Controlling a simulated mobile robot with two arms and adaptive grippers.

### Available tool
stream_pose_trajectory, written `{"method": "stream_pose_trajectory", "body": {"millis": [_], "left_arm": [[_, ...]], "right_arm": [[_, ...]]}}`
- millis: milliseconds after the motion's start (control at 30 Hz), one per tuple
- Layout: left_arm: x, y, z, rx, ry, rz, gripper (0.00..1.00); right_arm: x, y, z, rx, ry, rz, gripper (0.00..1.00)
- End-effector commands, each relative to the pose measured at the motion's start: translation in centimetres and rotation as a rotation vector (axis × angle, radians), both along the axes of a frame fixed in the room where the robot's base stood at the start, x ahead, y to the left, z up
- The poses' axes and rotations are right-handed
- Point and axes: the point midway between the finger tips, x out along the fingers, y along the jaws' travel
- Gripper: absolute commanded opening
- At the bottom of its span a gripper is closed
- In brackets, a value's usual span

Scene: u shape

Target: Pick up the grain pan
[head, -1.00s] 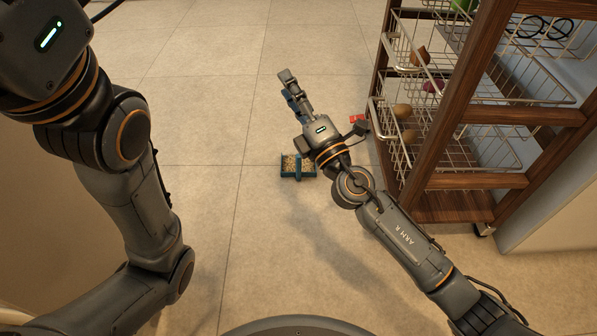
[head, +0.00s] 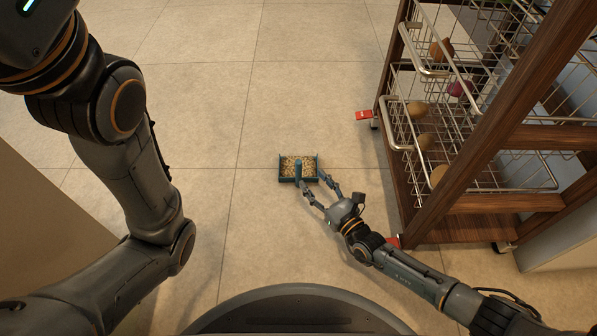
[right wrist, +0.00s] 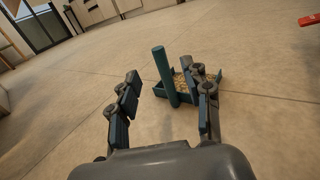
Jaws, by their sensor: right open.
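The grain pan (head: 284,178) is a small dark teal tray of pale grain with an upright teal handle, standing on the tiled floor in the middle of the head view. It also shows in the right wrist view (right wrist: 212,98), where its handle (right wrist: 164,76) rises between the open fingers. My right gripper (head: 314,188) is open, its fingertips close beside the pan's near right side. I cannot tell if a finger touches the handle. My left arm comes in at the left of the head view; its gripper is out of the picture.
A wooden rack with wire baskets (head: 437,115) holding several round vegetables stands at the right. The floor left of and beyond the pan is clear.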

Motion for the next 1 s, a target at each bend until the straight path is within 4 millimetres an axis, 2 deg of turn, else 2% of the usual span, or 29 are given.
{"method": "stream_pose_trajectory", "body": {"millis": [33,100,333,533,700,1000], "left_arm": [[0.0,0.0,-0.9,0.0,0.0,0.0,0.87],[0.0,0.0,-1.3,0.0,0.0,0.0,0.87],[0.0,0.0,-2.0,0.0,0.0,0.0,0.87],[0.0,0.0,-4.3,0.001,-0.001,0.0,0.87],[0.0,0.0,-5.3,0.001,-0.001,0.0,0.87],[0.0,0.0,-5.3,0.001,-0.001,0.0,0.87]], "right_arm": [[0.9,0.6,-0.3,0.003,-0.003,-0.001,0.49],[1.7,1.1,-0.3,0.002,-0.001,-0.001,0.49],[3.0,2.0,-0.2,0.002,-0.001,-0.001,0.49],[5.0,3.5,-0.8,0.004,-0.001,-0.002,0.49],[6.6,4.7,-0.6,0.002,0.0,0.0,0.49],[6.9,4.8,-0.3,0.002,0.001,0.0,0.49]]}}
